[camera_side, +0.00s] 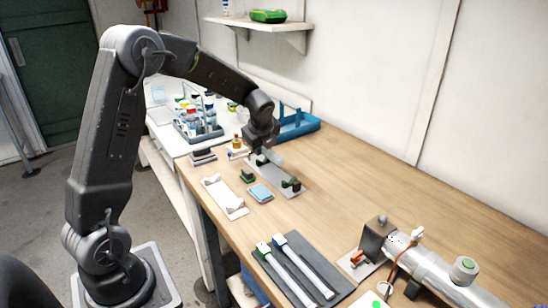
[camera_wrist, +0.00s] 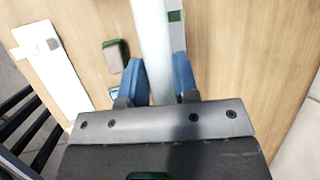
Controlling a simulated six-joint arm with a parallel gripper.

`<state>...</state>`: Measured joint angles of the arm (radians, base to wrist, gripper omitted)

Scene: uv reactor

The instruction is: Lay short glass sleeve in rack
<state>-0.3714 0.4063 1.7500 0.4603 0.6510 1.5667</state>
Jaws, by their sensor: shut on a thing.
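The short glass sleeve is a pale, translucent tube (camera_wrist: 153,40) between the blue fingers of my gripper (camera_wrist: 158,62) in the wrist view. My gripper is shut on it, and the sleeve runs up out of the top of that picture. In the side view my gripper (camera_side: 262,146) is low over a grey plate with dark green-black cradles (camera_side: 291,193), which looks like the rack. A small pale part of the sleeve (camera_side: 275,157) shows below the gripper, close to the far cradle. I cannot tell whether the sleeve touches the cradles.
A white strip with two holders (camera_side: 225,197), a green-and-grey block (camera_side: 248,176) and a light-blue pad (camera_side: 261,193) lie nearby. A blue tray (camera_side: 300,126) stands behind. Two white tubes lie on a dark mat (camera_side: 321,270). A metal cylinder (camera_side: 430,270) is front right; the table's middle is clear.

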